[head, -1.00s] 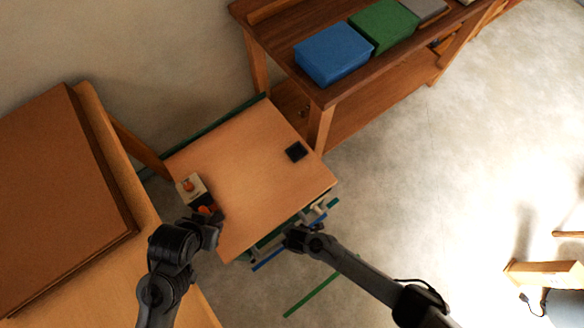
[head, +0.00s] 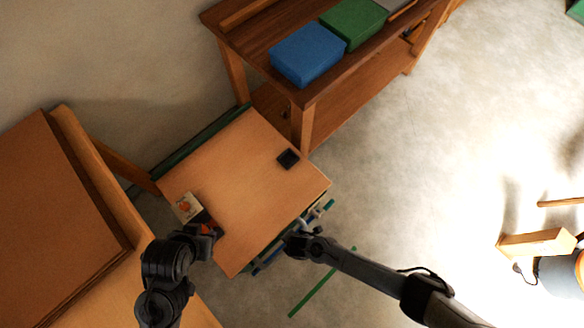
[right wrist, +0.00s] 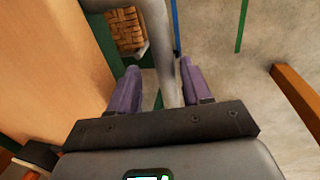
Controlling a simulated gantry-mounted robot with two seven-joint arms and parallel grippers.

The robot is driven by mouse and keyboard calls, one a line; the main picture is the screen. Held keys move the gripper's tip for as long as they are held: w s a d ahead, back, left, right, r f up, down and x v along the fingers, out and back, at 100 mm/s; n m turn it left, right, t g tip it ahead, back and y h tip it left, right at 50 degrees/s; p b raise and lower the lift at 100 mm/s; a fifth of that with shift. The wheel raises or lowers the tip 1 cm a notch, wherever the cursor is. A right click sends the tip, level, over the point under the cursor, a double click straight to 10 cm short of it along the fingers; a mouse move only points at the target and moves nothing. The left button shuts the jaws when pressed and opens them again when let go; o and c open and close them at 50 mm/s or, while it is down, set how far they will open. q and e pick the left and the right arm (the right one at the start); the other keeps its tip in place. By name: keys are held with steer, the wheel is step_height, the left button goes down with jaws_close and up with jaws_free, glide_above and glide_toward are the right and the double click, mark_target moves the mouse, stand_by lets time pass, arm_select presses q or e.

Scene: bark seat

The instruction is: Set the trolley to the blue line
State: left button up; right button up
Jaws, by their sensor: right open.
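The trolley (head: 245,180) has a pale wooden top and a green frame, standing between a bench and a low table. My right gripper (head: 300,245) is at its front edge. In the right wrist view my right gripper (right wrist: 160,85) is open, with the grey trolley handle (right wrist: 165,60) passing between its fingers. The blue line (right wrist: 175,28) is on the floor just beyond the handle, partly hidden by it. A green line (head: 322,283) lies farther out. My left gripper (head: 212,235) is by the trolley's near left corner; its fingers are not clear.
A black square object (head: 288,159) and a small pale box (head: 187,207) with orange on it sit on the trolley top. A wooden bench (head: 225,20) carries a blue box (head: 307,54) and a green box (head: 353,23).

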step_height(320, 180, up, 11)
steer(key=s+d+p, duration=0.1)
steer(key=p, duration=0.2)
steer(key=shift+s+d+f+p, duration=0.2)
steer(key=shift+s+p, duration=0.1)
steer(key=shift+p, duration=0.05)
